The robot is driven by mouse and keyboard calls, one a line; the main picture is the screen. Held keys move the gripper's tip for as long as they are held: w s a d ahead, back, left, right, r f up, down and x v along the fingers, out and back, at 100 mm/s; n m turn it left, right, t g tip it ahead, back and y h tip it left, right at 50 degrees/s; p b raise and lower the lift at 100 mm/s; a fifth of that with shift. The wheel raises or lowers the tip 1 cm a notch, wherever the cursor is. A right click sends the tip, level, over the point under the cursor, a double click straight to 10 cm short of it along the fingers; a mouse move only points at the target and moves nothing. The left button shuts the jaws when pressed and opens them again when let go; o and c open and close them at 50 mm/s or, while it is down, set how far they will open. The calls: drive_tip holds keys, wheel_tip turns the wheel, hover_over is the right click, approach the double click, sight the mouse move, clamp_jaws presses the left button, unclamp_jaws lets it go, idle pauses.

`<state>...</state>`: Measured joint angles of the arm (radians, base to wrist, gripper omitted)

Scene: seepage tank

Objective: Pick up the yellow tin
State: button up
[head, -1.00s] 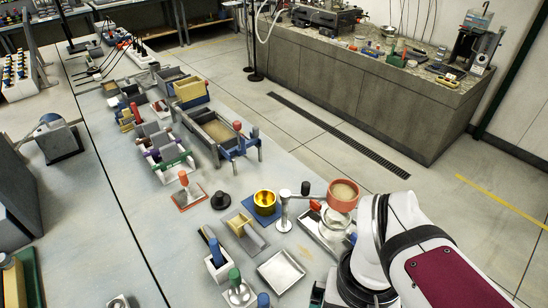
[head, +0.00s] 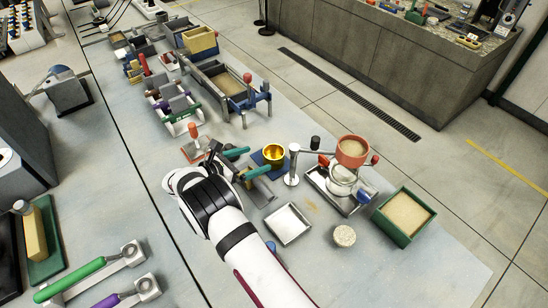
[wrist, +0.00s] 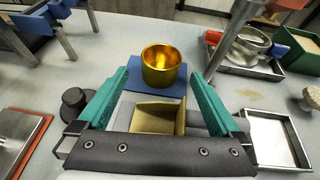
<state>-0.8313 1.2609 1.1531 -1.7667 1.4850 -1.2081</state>
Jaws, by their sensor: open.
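The yellow tin (head: 274,152) is a shiny gold, open-topped cup. It stands upright on a small blue mat (wrist: 155,105) on the grey table. In the wrist view the tin (wrist: 160,68) is straight ahead, roughly centred and just beyond the two fingertips. My gripper (head: 246,162) has teal fingers, spread apart and empty, to the left of the tin in the head view. In the wrist view the gripper (wrist: 160,86) shows one finger on each side of the picture. Nothing is between the fingertips that I can see held.
A beige-faced block (wrist: 155,118) lies below the fingers. A shallow metal tray (head: 288,224) lies nearer. A black knobbed weight (wrist: 76,101) is on the left.

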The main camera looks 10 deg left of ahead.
sight(278, 152)
drive_tip(key=x, duration=0.7)
drive_tip(key=shift+d+f, duration=0.15)
drive_tip(key=shift+d, duration=0.05)
drive_tip(key=c, duration=1.2)
